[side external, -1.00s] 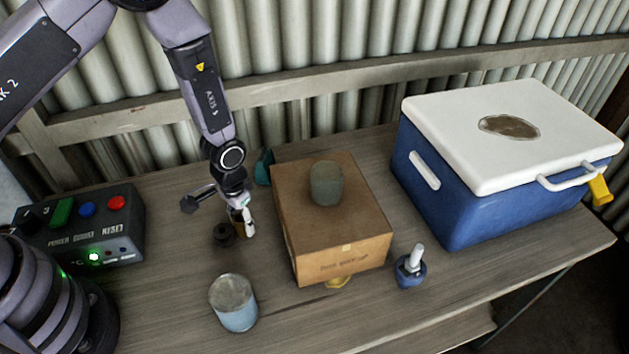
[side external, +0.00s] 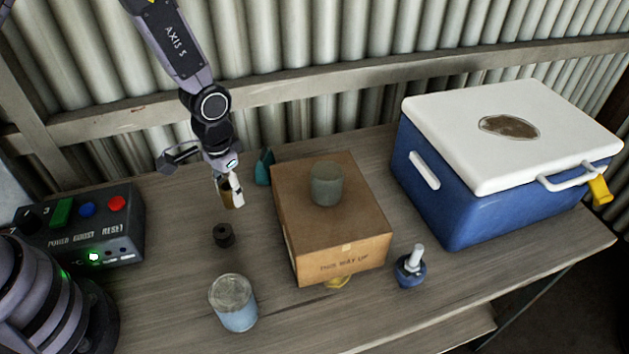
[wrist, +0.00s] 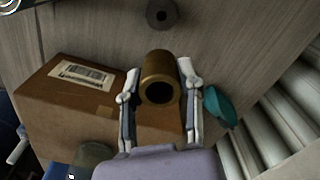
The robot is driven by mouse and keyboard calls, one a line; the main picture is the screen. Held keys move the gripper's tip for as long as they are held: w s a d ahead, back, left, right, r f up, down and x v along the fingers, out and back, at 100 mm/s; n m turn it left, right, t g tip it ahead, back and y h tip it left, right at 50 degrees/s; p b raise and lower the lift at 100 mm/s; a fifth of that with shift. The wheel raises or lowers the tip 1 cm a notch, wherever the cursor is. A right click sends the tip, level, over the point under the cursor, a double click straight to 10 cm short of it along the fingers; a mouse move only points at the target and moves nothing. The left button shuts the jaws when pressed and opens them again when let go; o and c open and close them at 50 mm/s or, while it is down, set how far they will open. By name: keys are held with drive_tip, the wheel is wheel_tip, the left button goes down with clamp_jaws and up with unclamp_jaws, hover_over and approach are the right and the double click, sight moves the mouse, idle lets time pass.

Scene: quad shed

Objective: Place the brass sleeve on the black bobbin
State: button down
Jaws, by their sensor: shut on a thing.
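The brass sleeve (wrist: 157,68) is a short hollow tube. My gripper (wrist: 158,80) is shut on it, with a finger on each side in the wrist view. In the side view my gripper (side external: 229,197) holds the brass sleeve (side external: 226,196) above the table, partly hidden by a finger. The black bobbin (side external: 223,235) stands on the table below and in front of the held sleeve, apart from it. In the wrist view the black bobbin (wrist: 161,13) shows at the top edge, beyond the sleeve.
A cardboard box (side external: 338,255) stands right of my gripper with a grey-green cup (side external: 327,184) on top. A teal object (side external: 264,167) is behind. A jar (side external: 234,303), a blue knobbed item (side external: 410,269), a cooler (side external: 470,190) and a control box (side external: 95,228) stand around.

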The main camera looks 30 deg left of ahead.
sight(222, 230)
drive_tip(key=shift+s+a+f, duration=0.3)
drive_tip(key=shift+s+f, duration=0.2)
drive_tip(key=shift+f, duration=0.5)
drive_tip(key=shift+s+a+f, duration=0.25)
drive_tip(key=shift+s+f, duration=0.2)
drive_tip(key=shift+f, duration=0.6)
drive_tip(key=shift+s+a+f, duration=0.3)
drive_tip(key=shift+s+f, duration=0.2)
drive_tip(key=shift+f, duration=0.5)
drive_tip(key=shift+f, duration=0.2)
drive_tip(key=c, duration=0.7)
unclamp_jaws()
drive_tip(key=shift+r, duration=0.1)
